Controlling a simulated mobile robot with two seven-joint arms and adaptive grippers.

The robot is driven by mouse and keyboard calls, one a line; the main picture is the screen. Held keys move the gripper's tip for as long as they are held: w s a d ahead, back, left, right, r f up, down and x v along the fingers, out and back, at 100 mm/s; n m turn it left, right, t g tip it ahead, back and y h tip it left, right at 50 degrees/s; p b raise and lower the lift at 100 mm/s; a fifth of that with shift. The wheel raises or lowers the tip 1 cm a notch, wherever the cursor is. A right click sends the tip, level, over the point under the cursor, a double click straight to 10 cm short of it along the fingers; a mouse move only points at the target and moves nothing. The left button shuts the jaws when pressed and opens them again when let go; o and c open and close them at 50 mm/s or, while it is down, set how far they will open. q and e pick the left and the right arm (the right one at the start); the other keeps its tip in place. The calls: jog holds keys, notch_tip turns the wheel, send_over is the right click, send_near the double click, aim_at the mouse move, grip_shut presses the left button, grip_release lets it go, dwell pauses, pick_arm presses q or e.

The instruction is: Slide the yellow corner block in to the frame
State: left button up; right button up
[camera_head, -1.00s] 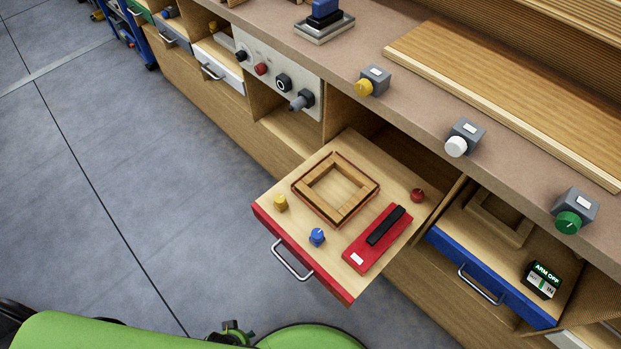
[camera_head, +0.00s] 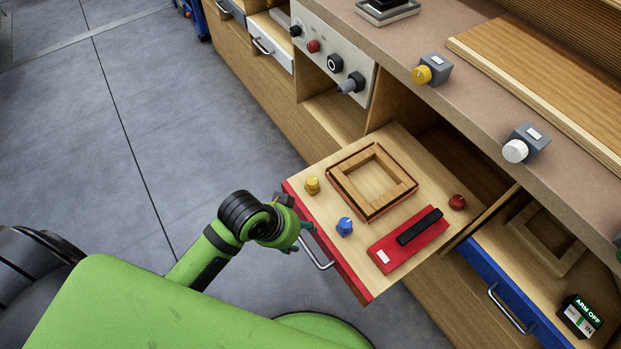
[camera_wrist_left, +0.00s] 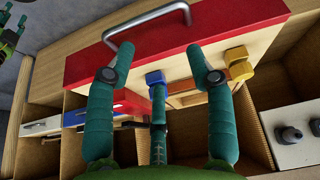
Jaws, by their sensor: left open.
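The yellow corner block (camera_head: 312,185) stands on the pulled-out red-fronted drawer, near its left front corner, apart from the frame. It also shows in the left wrist view (camera_wrist_left: 239,64), right of my fingers. The square wooden frame (camera_head: 352,196), edged in red, lies on the drawer behind and right of the block. My left gripper (camera_head: 297,239) is open and empty just in front of the drawer, near its handle (camera_head: 318,252).
On the same drawer are a blue block (camera_head: 344,227), a red knob-like piece (camera_head: 457,202) and a red plate (camera_head: 392,252) with a black bar. A blue-fronted drawer (camera_head: 497,283) is at the right. The worktop edge overhangs behind. Open floor lies left.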

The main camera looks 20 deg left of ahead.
pick_arm(q)
jog(key=w+r+m, duration=0.1)
jog(key=w, duration=0.1)
jog(key=w+d+r+m+h, duration=0.1)
jog(key=w+m, duration=0.2)
jog(key=w, duration=0.1)
jog(key=shift+w+d+r+g, duration=0.2)
jog(key=shift+d+r+g, duration=0.1)
jog(key=shift+r, duration=0.1)
jog(key=m+g, duration=0.1)
jog(key=m, duration=0.1)
send_near(312, 181)
jog(key=f, duration=0.2)
jog(key=shift+w+d+b+x, duration=0.1)
jog(key=shift+b+x, duration=0.1)
jog(key=shift+x, duration=1.55)
jog(key=shift+w+d+b+x, duration=0.15)
jog(key=shift+x, duration=1.55)
jog(key=shift+r, duration=0.1)
